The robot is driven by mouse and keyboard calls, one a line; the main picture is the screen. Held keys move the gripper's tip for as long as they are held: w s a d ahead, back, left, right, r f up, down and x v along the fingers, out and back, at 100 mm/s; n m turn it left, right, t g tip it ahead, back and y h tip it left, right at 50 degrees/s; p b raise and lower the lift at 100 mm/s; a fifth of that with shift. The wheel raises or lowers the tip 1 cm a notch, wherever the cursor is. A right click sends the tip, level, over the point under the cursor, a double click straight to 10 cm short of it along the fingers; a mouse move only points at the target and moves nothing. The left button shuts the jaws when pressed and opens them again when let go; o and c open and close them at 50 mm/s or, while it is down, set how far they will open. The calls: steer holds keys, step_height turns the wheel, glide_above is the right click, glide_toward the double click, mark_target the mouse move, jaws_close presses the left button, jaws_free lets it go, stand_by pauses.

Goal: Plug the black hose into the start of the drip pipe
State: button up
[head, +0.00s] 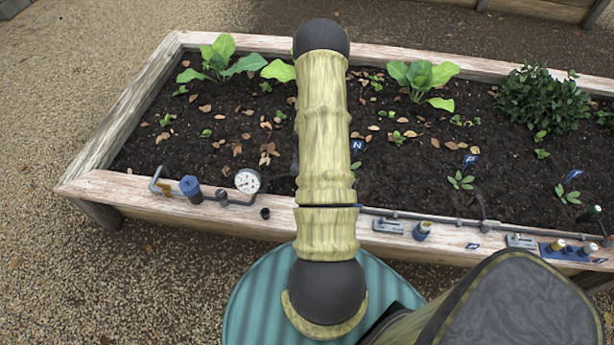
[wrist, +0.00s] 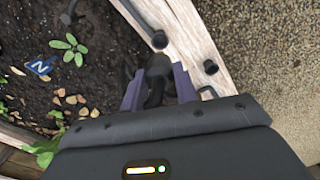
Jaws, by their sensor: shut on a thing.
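In the wrist view my gripper (wrist: 158,70) has its two purple fingers closed around the black hose (wrist: 154,95). The hose's rounded dark end sits between the fingertips, over the bed's wooden rail. Just beyond it lies a small black socket (wrist: 160,40), which looks like the start of the drip pipe. A small gap seems to separate the two; I cannot tell their heights. In the head view the drip pipe (head: 430,217) runs along the front rail to the right.
On the rail left of my arm stand a black cap (head: 265,213), a pressure gauge (head: 247,180) and a blue fitting (head: 190,187). Plants and a blue N tag (head: 357,147) are in the soil.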

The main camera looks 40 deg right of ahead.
steer(key=shift+f+b, duration=1.6)
steer(key=shift+f, duration=1.2)
steer(key=shift+f+b, duration=1.1)
steer(key=shift+f, duration=1.15)
steer(key=o, duration=1.6)
steer(key=shift+c, duration=0.2)
steer(key=shift+r, duration=0.15)
steer(key=shift+r+p, duration=2.95)
steer(key=shift+r, duration=0.5)
